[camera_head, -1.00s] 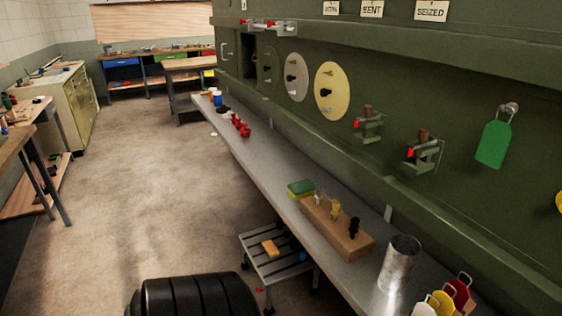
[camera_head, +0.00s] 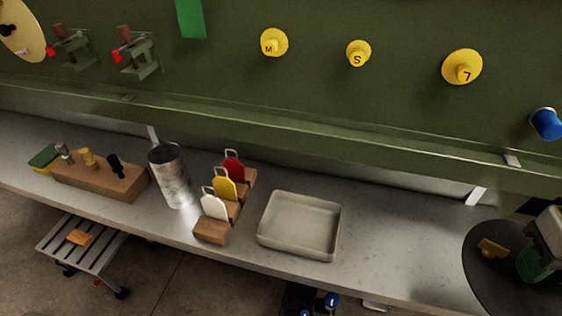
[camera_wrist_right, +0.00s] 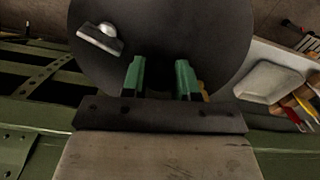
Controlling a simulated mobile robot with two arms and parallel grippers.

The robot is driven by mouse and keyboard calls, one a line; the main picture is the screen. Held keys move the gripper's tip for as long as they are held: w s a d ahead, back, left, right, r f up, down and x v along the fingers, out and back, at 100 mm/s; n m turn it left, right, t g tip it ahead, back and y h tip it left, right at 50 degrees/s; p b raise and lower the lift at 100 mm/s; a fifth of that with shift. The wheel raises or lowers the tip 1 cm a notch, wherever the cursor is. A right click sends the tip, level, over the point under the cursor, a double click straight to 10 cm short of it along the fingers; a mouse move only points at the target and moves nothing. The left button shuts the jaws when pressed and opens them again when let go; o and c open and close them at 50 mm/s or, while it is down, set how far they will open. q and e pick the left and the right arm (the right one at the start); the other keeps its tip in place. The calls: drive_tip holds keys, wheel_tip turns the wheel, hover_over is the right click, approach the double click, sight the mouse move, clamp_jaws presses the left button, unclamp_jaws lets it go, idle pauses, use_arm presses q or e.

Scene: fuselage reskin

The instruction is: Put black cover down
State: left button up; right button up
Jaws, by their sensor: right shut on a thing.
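The black cover (camera_head: 485,255) is a dark round disc at the right edge of the head view, over the right end of the bench. My right gripper (camera_head: 536,262), with green fingers, is shut on the cover. In the right wrist view the cover (camera_wrist_right: 205,28) fills the upper middle, with a metal piece (camera_wrist_right: 100,38) on it. The right gripper's green fingers (camera_wrist_right: 161,80) stand against the cover's face; the part between them is dark and hard to make out. My left gripper is not in view.
The grey bench (camera_head: 400,245) is clear between the cover and an empty beige tray (camera_head: 300,226). Further left are coloured tags in wooden holders (camera_head: 212,230), a metal can (camera_head: 171,176) and a wooden block (camera_head: 98,178). The green wall (camera_head: 330,110) carries yellow knobs and a blue knob (camera_head: 546,124).

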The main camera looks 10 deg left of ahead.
drive_tip(key=w+a+f+p, duration=0.1)
drive_tip(key=w+a+f, duration=0.1)
drive_tip(key=w, duration=0.1)
drive_tip(key=w+a+f+p, duration=0.1)
drive_tip(key=w+a+f, duration=0.1)
drive_tip(key=w, duration=0.1)
drive_tip(key=w+a+f+p, duration=0.1)
drive_tip(key=w+a+f, duration=0.1)
drive_tip(key=w+f, duration=0.1)
drive_tip(key=shift+w+a, duration=0.1)
drive_tip(key=shift+w, duration=0.35)
wheel_tip(320, 180, down, 3)
drive_tip(key=shift+f+p, duration=0.15)
drive_tip(key=shift+p, duration=0.6)
drive_tip(key=shift+f, duration=0.35)
drive_tip(key=shift+f, duration=0.1)
drive_tip(key=o, duration=1)
